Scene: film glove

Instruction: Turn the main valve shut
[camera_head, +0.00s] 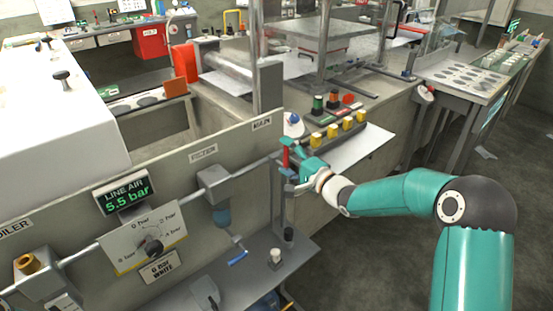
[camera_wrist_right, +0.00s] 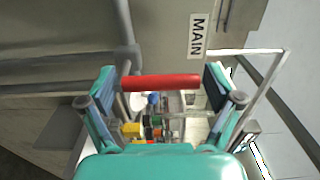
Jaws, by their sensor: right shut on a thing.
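The main valve's red lever handle (camera_head: 285,155) is at the right end of the bench panel, below the MAIN label (camera_head: 262,123). It looks upright in the head view. My right gripper (camera_head: 292,163) is shut on the handle. In the right wrist view the red handle (camera_wrist_right: 160,82) spans the space between the two fingers (camera_wrist_right: 160,86); the MAIN label (camera_wrist_right: 198,36) is close by. The grey pipe (camera_wrist_right: 123,20) meets the valve beside the handle. The gripper partly hides the valve body in the head view. My left gripper is out of view.
A line air display (camera_head: 125,192) reads 5.5 bar. Left of the valve are a filter (camera_head: 215,185) and a regulator dial (camera_head: 153,247). Yellow blocks (camera_head: 332,130) and coloured buttons sit behind the gripper. The floor at right is open.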

